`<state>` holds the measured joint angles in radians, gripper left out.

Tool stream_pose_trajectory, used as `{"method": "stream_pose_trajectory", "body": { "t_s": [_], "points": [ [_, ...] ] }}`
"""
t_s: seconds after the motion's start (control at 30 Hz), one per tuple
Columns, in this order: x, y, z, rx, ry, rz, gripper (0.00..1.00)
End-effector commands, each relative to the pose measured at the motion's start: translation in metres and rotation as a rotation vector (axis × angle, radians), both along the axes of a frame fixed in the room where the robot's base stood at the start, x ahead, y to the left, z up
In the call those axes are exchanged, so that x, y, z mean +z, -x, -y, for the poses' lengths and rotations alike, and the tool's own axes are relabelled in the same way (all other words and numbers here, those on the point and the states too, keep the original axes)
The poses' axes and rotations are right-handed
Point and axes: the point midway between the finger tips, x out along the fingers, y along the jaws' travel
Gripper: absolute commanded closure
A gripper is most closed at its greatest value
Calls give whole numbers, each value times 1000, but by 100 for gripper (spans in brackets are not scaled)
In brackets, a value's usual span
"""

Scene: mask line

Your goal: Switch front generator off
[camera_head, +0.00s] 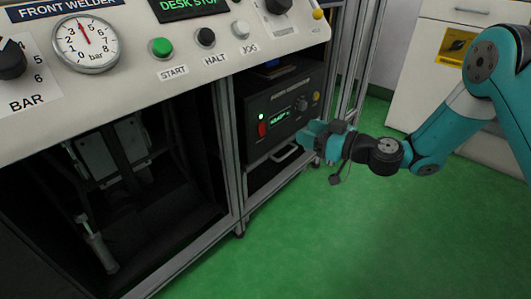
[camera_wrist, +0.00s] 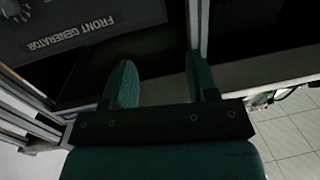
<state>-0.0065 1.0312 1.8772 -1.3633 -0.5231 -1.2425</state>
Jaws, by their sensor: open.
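The front generator is a black box (camera_head: 254,152) in the lower cabinet bay in the head view. Its face carries a lit green lamp (camera_head: 262,117), a red switch (camera_head: 262,130) below it, a glowing green display (camera_head: 281,116) and a dark knob (camera_head: 302,104). I cannot tell the switch's position. My teal gripper (camera_head: 308,134) is in front of the box's right side, to the right of the red switch. In the wrist view the open, empty fingers (camera_wrist: 163,82) point toward the dark panel with the upside-down label "FRONT GENERATOR" (camera_wrist: 70,33). The red switch is not visible there.
The sloping front welder desk (camera_head: 210,62) overhangs the bay, with a green START button (camera_head: 160,47), a HALT button (camera_head: 205,36) and a gauge (camera_head: 86,43). A metal frame post (camera_head: 229,150) stands left of the generator. Green floor (camera_head: 330,240) lies open at right.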

Motion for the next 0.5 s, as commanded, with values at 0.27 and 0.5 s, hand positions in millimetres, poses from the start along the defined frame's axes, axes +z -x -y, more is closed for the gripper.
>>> {"method": "stream_pose_trajectory", "body": {
  "t_s": [0.27, 0.5],
  "points": [
    [-66, -20, 18, -110, -35, 53, 47],
    [-66, -40, -10, -108, -35, 60, 47]
  ]
}}
